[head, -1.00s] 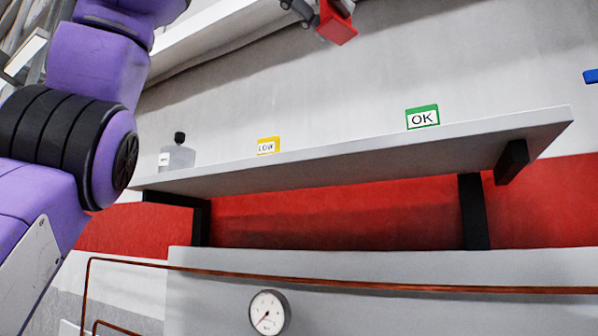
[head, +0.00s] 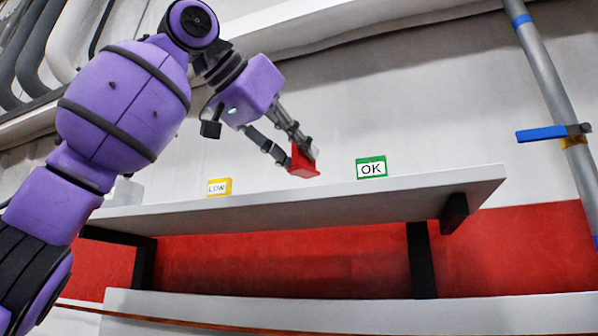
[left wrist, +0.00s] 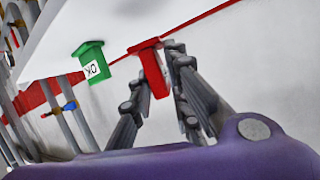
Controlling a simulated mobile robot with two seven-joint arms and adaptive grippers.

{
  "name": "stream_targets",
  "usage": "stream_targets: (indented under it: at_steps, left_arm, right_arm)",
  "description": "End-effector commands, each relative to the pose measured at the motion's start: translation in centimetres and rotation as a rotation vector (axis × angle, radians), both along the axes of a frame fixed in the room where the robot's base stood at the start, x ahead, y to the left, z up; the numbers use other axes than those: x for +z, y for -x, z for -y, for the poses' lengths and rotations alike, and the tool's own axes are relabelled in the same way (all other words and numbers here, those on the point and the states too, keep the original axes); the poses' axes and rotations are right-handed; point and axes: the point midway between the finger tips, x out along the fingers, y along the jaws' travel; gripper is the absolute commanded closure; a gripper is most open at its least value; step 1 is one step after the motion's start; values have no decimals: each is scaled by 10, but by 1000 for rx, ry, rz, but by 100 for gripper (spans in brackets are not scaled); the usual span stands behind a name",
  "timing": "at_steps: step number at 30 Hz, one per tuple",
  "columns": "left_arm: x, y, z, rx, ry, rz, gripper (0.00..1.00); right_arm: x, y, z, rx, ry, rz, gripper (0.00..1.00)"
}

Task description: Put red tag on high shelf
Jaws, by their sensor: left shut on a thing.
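The red tag (head: 303,162) is in my left gripper (head: 294,152), whose fingers are shut on it. In the head view it is held just above the grey high shelf (head: 300,208), between the yellow LOW tag (head: 219,187) and the green OK tag (head: 371,168). I cannot tell whether it touches the shelf. In the left wrist view the red tag (left wrist: 153,68) sits between the fingertips, and the green tag (left wrist: 90,62) is to its left. My right gripper is in neither view.
A blue-handled valve (head: 545,133) on a grey pipe (head: 548,75) is right of the shelf. Black brackets (head: 421,260) hold the shelf up. My left arm partly hides the shelf's left end. The shelf top right of the green tag is clear.

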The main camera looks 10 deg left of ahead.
Motion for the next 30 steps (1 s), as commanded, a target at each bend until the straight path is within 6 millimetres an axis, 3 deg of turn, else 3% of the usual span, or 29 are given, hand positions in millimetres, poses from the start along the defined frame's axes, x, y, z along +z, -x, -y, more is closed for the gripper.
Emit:
stream_targets:
  at_steps: [3,9,22,23,24,27,30]
  left_arm:
    - [-12,-9,-1,1,-2,-3,100]
    - [-38,-9,-1,1,-2,-1,100]
    - [-44,-8,0,0,0,-2,100]
    - [-44,-8,0,0,0,-2,83]
    - [-44,-8,0,0,0,-2,77]
    - [-44,-8,0,0,0,-2,65]
    - [-44,-8,0,1,0,-1,65]
  right_arm:
    - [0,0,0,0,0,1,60]
    - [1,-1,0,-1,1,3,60]
    - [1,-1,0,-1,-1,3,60]
    - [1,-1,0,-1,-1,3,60]
    - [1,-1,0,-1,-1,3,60]
    - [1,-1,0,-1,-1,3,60]
    - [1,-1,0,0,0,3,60]
